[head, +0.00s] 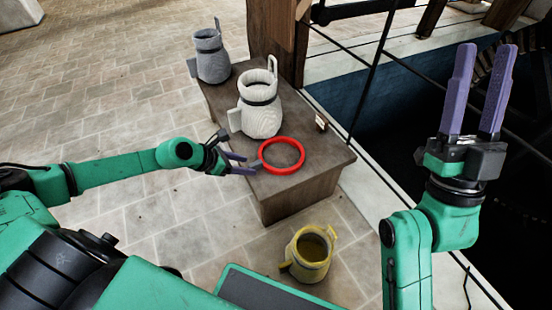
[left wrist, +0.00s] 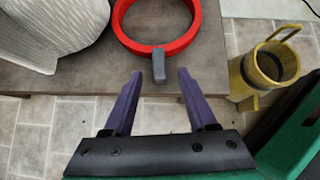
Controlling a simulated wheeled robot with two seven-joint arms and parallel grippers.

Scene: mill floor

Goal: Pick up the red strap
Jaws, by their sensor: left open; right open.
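The red strap (head: 302,158) is a closed ring lying on top of the brown bench (head: 290,190), near its front end. It also shows in the left wrist view (left wrist: 188,38), with a small grey tab (left wrist: 158,66) on its near edge. My left gripper (head: 251,163) is open and empty at the bench's left edge, beside the ring. In the left wrist view its two purple fingers (left wrist: 160,75) point at the tab, one on each side and short of it. My right gripper (head: 487,60) is open and empty, raised with fingers pointing up, far right of the ring.
A white jug (head: 260,112) with a dark band stands just behind the ring. A grey jug (head: 211,58) stands at the bench's far end. A yellow jug (head: 310,255) stands on the floor before the bench. A railing (head: 372,75) borders a dark pit at right. Tiled floor at left is clear.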

